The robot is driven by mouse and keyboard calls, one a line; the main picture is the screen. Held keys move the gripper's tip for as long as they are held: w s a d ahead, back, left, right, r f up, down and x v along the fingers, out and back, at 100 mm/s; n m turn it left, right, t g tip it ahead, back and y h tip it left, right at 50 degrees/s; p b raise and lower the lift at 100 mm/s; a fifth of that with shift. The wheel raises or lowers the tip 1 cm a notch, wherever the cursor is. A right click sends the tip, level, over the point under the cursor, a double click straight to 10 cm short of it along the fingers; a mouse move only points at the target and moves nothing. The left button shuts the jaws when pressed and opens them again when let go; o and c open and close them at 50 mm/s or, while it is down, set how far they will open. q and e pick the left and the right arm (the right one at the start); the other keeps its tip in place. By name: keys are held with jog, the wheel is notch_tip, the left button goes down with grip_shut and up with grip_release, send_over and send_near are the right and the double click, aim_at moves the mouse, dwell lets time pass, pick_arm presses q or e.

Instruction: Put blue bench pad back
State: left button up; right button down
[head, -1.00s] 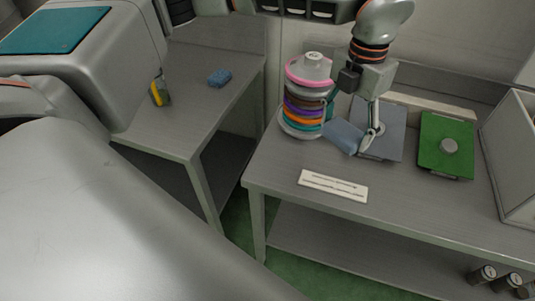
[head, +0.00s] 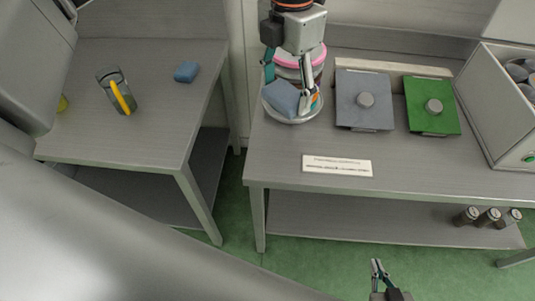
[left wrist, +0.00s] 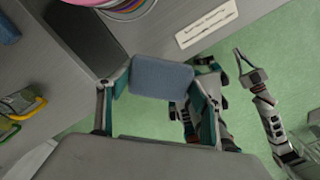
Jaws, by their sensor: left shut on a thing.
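My left gripper (head: 291,98) is shut on a flat blue pad (head: 282,97), held tilted in front of the stack of coloured rings (head: 313,58) and partly hiding it. In the left wrist view the pad (left wrist: 161,78) sits between the two fingers, with the bench edge and green floor beyond it. My right gripper (head: 377,268) is low in front of the bench, over the floor, with its fingers apart and empty. It also shows in the left wrist view (left wrist: 249,66).
On the right bench (head: 420,165) are a grey board with a knob (head: 352,118), a green board (head: 418,118), a white label plate (head: 337,165) and an open bin (head: 490,125). The left table (head: 135,135) holds a small blue block (head: 186,71) and a jar with a yellow handle (head: 110,90).

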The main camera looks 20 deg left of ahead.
aim_at(279, 158)
pick_arm(q)
jog(key=shift+s+a, duration=0.1)
jog(key=shift+a, duration=0.1)
jog(key=shift+a+f, duration=0.1)
notch_tip(279, 158, down, 20)
jog(key=shift+r, duration=0.15)
dwell(0.4)
jog(key=o, duration=1.1)
jog(key=shift+c, duration=0.2)
